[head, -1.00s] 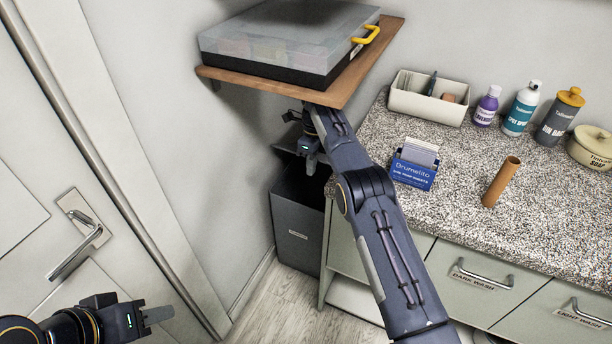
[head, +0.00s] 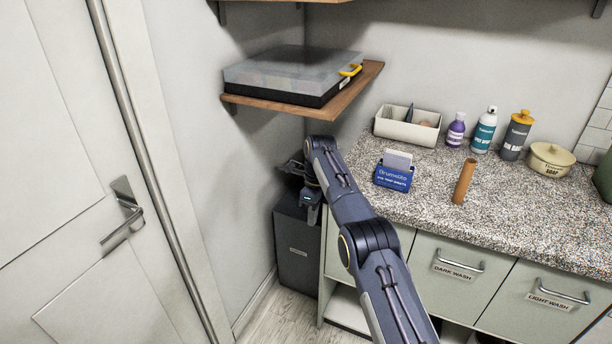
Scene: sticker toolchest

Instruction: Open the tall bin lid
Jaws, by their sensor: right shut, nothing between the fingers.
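The tall bin (head: 297,255) is dark grey with a small label on its front. It stands on the floor in the corner, left of the counter cabinet. My right gripper (head: 311,211) is at the top front edge of the bin, shut and empty, with its fingers pointing down. Dark parts show just above the bin top behind the gripper; my arm covers part of them, so I cannot tell how far the lid is raised. My left gripper is outside the view.
A wooden shelf (head: 345,97) with a clear-topped case (head: 290,75) hangs above the bin. The speckled counter (head: 420,205) holds a card box (head: 394,176), a brown tube (head: 464,181), a white caddy (head: 405,130) and bottles. A closed door (head: 70,170) is at left.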

